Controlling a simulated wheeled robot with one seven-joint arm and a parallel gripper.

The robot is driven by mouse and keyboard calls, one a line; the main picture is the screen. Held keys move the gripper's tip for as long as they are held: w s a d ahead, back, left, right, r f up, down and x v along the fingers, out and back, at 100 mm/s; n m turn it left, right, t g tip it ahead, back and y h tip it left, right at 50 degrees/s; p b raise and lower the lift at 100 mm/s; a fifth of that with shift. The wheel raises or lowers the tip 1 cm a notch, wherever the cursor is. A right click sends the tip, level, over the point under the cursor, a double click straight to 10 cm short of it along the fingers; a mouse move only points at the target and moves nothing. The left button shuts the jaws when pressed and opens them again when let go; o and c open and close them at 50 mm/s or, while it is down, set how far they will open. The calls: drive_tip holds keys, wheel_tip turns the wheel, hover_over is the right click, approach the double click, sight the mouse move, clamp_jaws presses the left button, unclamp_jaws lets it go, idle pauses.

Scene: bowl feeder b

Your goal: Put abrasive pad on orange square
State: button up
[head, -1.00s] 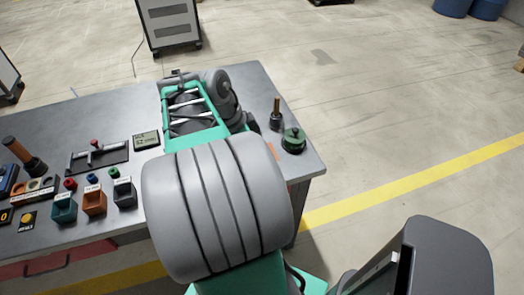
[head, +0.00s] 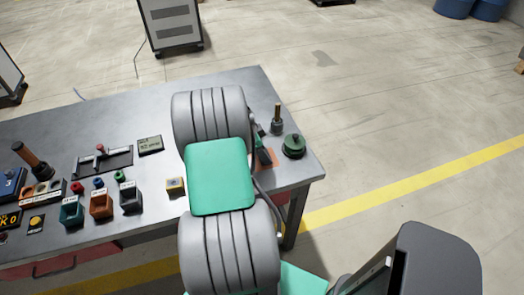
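An orange square (head: 267,161) lies flat on the right end of the grey workbench, partly covered by my arm and gripper. My gripper (head: 264,157) is a small dark shape at or just above the square; its fingers are too small and too hidden to show whether they are open or hold something. No abrasive pad can be made out for certain. A green round piece with a dark knob (head: 293,146) stands just right of the square, but I cannot tell whether it is the pad.
A dark post with a brass top (head: 277,121) stands behind the square. A small yellow block (head: 176,186), teal (head: 71,213), orange-brown (head: 101,205) and dark (head: 131,200) bins, and a small display (head: 150,145) sit left of my arm. The bench's right edge (head: 312,155) is close.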

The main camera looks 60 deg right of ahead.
drive_tip(key=shift+f, duration=0.2)
drive_tip(key=o, duration=1.3)
drive_tip(key=shift+r, duration=0.1)
